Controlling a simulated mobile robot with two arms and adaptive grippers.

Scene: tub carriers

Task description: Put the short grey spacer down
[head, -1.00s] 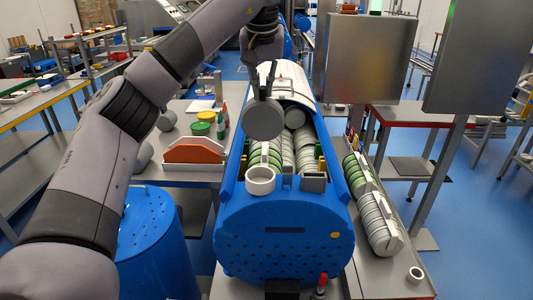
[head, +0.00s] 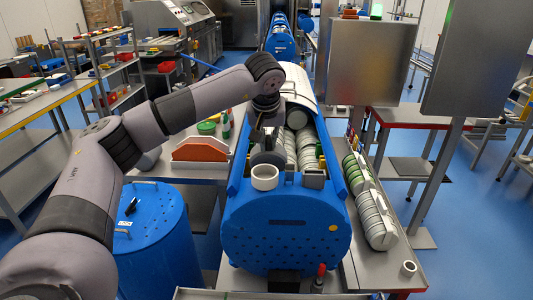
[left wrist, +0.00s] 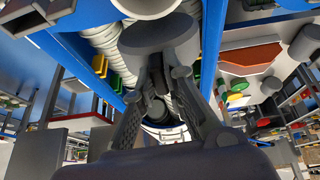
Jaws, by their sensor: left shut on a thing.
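The short grey spacer (head: 268,158) is a plain grey cylinder in my left gripper (head: 263,140), over the left side of the open blue tub carrier (head: 283,240). In the left wrist view the spacer (left wrist: 160,36) sits between the fingertips of the left gripper (left wrist: 157,82). In the head view it is just behind a white ring (head: 264,177) at the tub's near end and partly hidden by it. Whether the spacer touches anything below cannot be told. My right gripper is not in view.
Rows of pale discs (head: 305,148) fill the tub. A grey block (head: 313,179) is at its near end. A blue drum (head: 155,250) stands at left.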

